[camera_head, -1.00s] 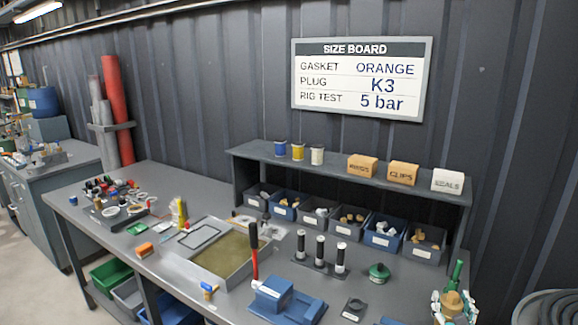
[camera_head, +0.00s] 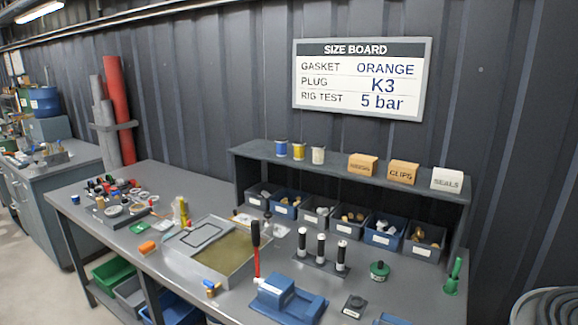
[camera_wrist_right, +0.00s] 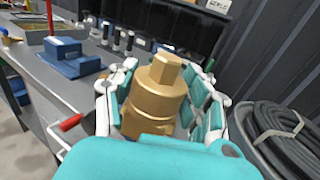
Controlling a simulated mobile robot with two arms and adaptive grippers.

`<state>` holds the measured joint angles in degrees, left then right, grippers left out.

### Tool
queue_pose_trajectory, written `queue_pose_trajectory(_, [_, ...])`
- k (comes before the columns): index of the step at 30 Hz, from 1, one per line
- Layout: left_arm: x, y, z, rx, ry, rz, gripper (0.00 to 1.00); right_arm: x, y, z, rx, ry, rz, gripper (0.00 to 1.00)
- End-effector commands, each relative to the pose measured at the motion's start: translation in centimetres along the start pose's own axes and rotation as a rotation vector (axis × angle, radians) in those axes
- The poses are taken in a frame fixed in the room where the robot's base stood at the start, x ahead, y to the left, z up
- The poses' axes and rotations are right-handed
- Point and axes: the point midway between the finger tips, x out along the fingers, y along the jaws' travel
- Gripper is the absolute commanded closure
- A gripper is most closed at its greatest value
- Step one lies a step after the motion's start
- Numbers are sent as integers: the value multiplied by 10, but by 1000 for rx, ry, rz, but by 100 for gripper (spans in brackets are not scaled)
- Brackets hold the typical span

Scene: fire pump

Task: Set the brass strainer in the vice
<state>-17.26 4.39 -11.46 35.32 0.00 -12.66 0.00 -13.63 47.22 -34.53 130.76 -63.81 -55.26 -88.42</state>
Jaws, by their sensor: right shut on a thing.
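My right gripper (camera_wrist_right: 163,105), with white and teal fingers, is shut around a brass strainer (camera_wrist_right: 160,95) in the right wrist view. The strainer has a stepped round body and a narrower faceted end pointing up; the fingers and teal palm hide its lower part. A blue block on a flat base (camera_head: 285,298), possibly the vice, sits at the bench front in the head view. It also shows in the right wrist view (camera_wrist_right: 68,58), apart from the gripper. Another blue part (camera_head: 393,320) is cut off at the head view's bottom edge. My left gripper is out of view.
A red lever with a black grip (camera_head: 256,250) stands beside the blue block. Three black posts (camera_head: 321,250), a green-topped piece (camera_head: 379,271) and a green bottle-like item (camera_head: 453,278) stand on the bench. A red-ended bar (camera_wrist_right: 70,122) shows left of the gripper.

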Motion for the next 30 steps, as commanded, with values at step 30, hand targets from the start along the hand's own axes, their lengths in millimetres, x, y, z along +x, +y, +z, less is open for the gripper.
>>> queue_pose_trajectory(30, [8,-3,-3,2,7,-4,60,-71,48,-2,-2,-3,83,100])
